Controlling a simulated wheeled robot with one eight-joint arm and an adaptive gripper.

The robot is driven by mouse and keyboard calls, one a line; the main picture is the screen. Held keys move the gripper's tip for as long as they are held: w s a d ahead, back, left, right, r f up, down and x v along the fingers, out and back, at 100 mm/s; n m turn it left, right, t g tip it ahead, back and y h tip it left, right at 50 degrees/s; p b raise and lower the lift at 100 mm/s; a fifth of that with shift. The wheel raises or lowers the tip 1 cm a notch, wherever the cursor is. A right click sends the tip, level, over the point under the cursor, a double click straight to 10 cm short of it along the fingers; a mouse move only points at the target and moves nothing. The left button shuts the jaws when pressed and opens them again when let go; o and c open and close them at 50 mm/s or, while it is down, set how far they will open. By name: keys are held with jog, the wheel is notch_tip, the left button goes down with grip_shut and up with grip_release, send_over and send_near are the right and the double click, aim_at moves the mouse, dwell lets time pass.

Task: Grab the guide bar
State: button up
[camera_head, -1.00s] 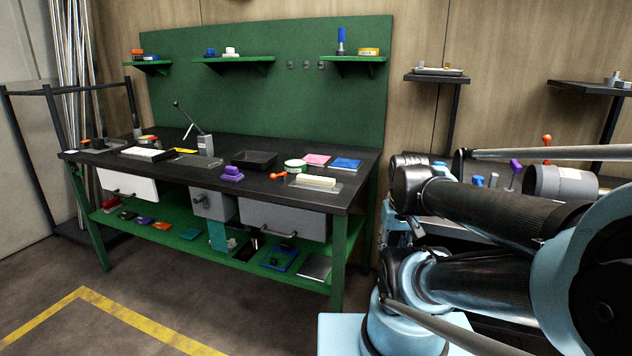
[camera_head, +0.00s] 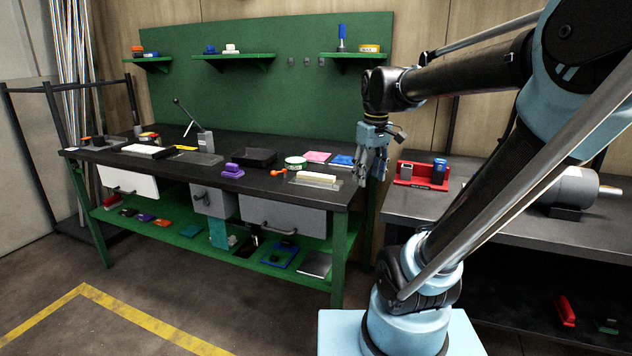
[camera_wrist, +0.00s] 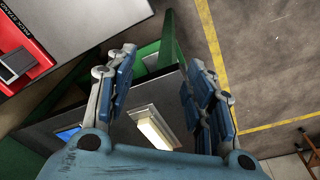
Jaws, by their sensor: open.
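A pale cream bar (camera_head: 316,177), which I take for the guide bar, lies on a grey plate (camera_head: 334,185) at the right front of the dark bench top. It also shows in the wrist view (camera_wrist: 154,130), low between the fingers. My gripper (camera_head: 373,178) hangs pointing down just past the bench's right end, to the right of the bar and apart from it. In the wrist view my gripper (camera_wrist: 161,62) is open, with its two blue-padded fingers wide apart and nothing between them. The bar's near end is close to the palm's edge in that view.
An orange-handled item (camera_head: 279,172), a green-white roll (camera_head: 296,163), a black tray (camera_head: 255,157) and a purple block (camera_head: 232,170) are near the bar. A red stand (camera_head: 422,174) is on the side table (camera_head: 400,207) right of my gripper. The bench's right leg is below.

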jog(key=w+a+r+n, duration=0.4)
jog(key=w+a+r, duration=0.3)
jog(key=w, duration=0.3)
jog(key=n+g, duration=0.1)
jog(key=n, duration=0.3)
send_near(314, 174)
notch_tip(314, 174, down, 9)
jog(key=shift+w+a+r, duration=0.1)
jog(key=shift+w, duration=0.1)
jog(key=shift+c, duration=0.3)
grip_shut()
